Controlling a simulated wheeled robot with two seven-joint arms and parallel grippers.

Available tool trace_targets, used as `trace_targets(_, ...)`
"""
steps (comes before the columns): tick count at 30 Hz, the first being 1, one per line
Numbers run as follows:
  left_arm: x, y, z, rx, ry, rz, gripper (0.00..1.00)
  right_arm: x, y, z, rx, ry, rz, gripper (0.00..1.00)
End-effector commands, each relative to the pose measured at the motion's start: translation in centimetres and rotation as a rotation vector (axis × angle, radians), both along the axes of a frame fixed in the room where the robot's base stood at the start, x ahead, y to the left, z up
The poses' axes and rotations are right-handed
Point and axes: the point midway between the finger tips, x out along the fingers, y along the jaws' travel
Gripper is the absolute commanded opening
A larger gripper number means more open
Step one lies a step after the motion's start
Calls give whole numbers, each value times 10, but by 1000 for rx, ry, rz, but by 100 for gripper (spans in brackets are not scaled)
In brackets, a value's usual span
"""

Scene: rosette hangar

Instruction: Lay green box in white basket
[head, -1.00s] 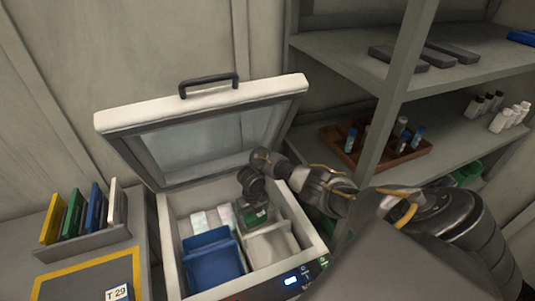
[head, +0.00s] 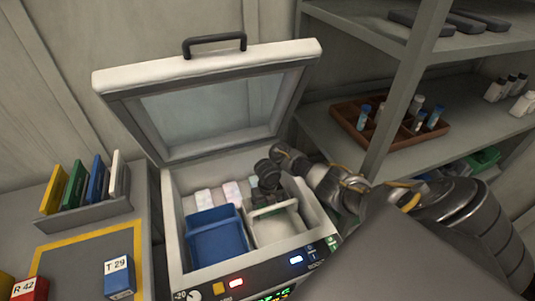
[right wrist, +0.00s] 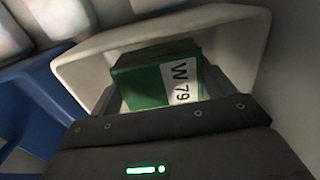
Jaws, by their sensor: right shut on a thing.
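The green box (right wrist: 140,86) with a white label "W 79" shows in the right wrist view, between the fingers of my right gripper (right wrist: 158,88). That gripper is shut on it. The white basket (head: 278,230) stands inside the open chest, right of a blue basket. Its pale rim (right wrist: 90,50) shows behind and beside the box in the right wrist view. In the head view my right gripper (head: 267,188) is at the basket's far edge and the green box is hidden. I cannot tell whether the box touches the basket. My left gripper is not in view.
The blue basket (head: 215,240) is left of the white one, with pale packs (head: 218,194) behind. The chest's raised lid (head: 215,105) stands at the back. A shelf with a brown vial rack (head: 390,125) is at right. Box T 29 (head: 118,277) and a folder rack (head: 85,212) are left.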

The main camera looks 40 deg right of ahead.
Motion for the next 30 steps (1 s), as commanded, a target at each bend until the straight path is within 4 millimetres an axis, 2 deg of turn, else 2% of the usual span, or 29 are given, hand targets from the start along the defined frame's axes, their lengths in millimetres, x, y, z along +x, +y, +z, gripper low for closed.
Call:
trace_targets(2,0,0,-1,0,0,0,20,0,0,-1,0,0,0,51)
trace_targets(10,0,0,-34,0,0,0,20,0,1,-37,1,1,0,51)
trace_targets(23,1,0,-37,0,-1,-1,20,0,0,-40,-1,0,1,51)
trace_targets(24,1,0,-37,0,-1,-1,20,0,0,-39,-1,0,1,84)
trace_targets(28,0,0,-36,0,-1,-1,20,0,0,-39,0,0,1,100)
trace_targets(30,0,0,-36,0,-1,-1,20,0,0,-39,0,0,1,100)
